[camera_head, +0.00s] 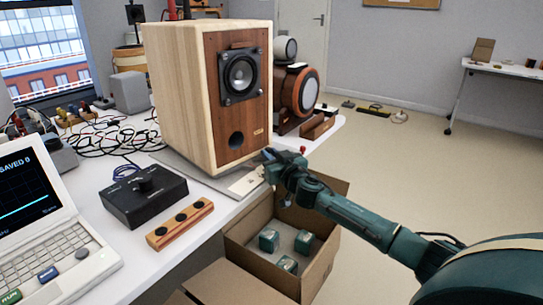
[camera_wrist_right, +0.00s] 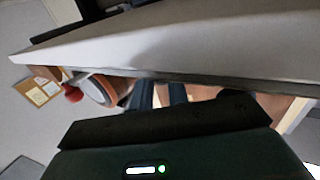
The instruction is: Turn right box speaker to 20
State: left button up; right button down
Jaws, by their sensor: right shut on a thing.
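The box speaker (camera_head: 178,95), pale wood with a darker front, stands upright on a thin grey turntable plate (camera_head: 172,158) near the white table's right edge. Its front, with a driver (camera_head: 240,73) and a round port, faces toward the right. A pale label (camera_head: 245,184) lies at the plate's front; its marks are too small to read. My right gripper (camera_head: 270,156) is at the lower right corner of the speaker, shut at the plate's edge; the exact contact is hidden. In the right wrist view its dark fingers (camera_wrist_right: 160,95) reach under a pale edge. My left gripper is not in view.
An open cardboard box (camera_head: 262,270) with small green boxes is below my right forearm. A black control box (camera_head: 143,195), wooden button bar (camera_head: 180,223) and laptop (camera_head: 45,225) occupy the table's front. Orange round-fronted speaker (camera_head: 300,92) stands behind.

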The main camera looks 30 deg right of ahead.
jog(key=shift+s+a+m+h, duration=0.35)
jog(key=shift+a+h, duration=0.15)
jog(key=shift+a, duration=0.15)
jog(key=shift+s+a+m+h, duration=0.2)
jog(key=shift+a+m+h, duration=0.15)
jog(key=shift+a+h, duration=0.25)
jog(key=shift+s+a+m+g+h, duration=0.2)
jog(key=shift+a+m+g+h, duration=0.1)
jog(key=shift+a+h, duration=0.15)
jog(key=c, duration=1.4)
grip_release()
jog(key=shift+d, duration=0.1)
jog(key=shift+o, duration=0.2)
